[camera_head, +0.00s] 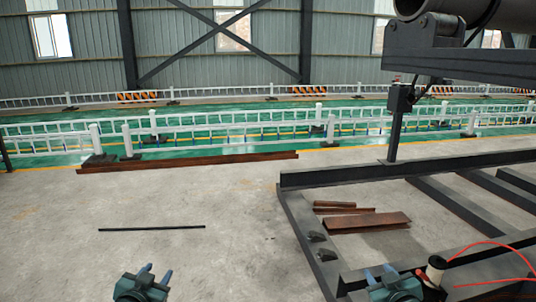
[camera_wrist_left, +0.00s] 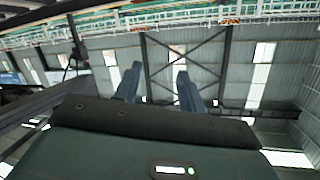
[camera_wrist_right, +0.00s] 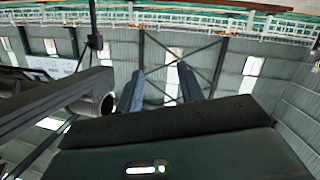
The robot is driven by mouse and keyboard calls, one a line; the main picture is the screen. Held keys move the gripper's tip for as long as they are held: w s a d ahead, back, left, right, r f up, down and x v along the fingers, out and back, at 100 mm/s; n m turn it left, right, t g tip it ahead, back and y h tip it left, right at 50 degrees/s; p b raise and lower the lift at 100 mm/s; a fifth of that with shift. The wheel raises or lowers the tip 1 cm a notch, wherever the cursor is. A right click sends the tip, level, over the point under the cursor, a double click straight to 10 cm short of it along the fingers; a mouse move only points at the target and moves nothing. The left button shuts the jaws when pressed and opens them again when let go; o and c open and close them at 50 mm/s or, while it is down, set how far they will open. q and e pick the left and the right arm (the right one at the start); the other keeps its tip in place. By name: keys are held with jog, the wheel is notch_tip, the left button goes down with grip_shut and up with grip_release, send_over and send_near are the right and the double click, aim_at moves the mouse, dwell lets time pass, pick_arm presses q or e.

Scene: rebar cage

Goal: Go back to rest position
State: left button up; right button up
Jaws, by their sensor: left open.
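My left gripper (camera_head: 157,271) is low in the head view, left of centre, above the bare concrete floor. Its two fingers stand apart with nothing between them, as the left wrist view also shows (camera_wrist_left: 158,80). My right gripper (camera_head: 381,272) is at the bottom right of the head view, in front of the dark steel frame. Its fingers are apart and empty in the right wrist view (camera_wrist_right: 158,75). Both grippers point away from me at about the same height.
A dark steel frame (camera_head: 390,172) fills the right, with brown steel pieces (camera_head: 367,222) inside. A spool (camera_head: 434,270) with red wire is beside my right gripper. A thin black rod (camera_head: 152,228) lies on open floor. White railings (camera_head: 235,127) run behind.

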pick_arm(q)
jog(key=s+d+f+g+h, duration=0.1)
jog(key=s+d+f, duration=0.3)
jog(key=s, duration=0.6)
jog(key=s+d+f+g+h, duration=0.1)
jog(key=s+d+f, duration=0.3)
jog(key=s, duration=0.6)
jog(key=s+d+f+g+h, duration=0.1)
jog(key=s+d+f, duration=0.3)
jog(key=s, duration=0.6)
jog(key=shift+s+d+f+n+g, duration=0.3)
jog(key=shift+s+d+f+g, duration=0.05)
jog(key=shift+d+g, duration=0.5)
pick_arm(e)
jog(key=s+a+f+g+y, duration=0.1)
jog(key=s+a+f, duration=0.3)
jog(key=s, duration=0.6)
jog(key=s+a+f+g+y, duration=0.1)
jog(key=s+a+f, duration=0.3)
jog(key=s, duration=0.6)
jog(key=s+a+f+g+y, duration=0.1)
jog(key=s+a+f, duration=0.3)
jog(key=s, duration=0.6)
jog(key=shift+s+a+f+m+g, duration=0.3)
jog(key=shift+a+f+g, duration=0.1)
jog(key=shift+a+g, duration=0.45)
pick_arm(q)
jog(key=shift+c, duration=0.4)
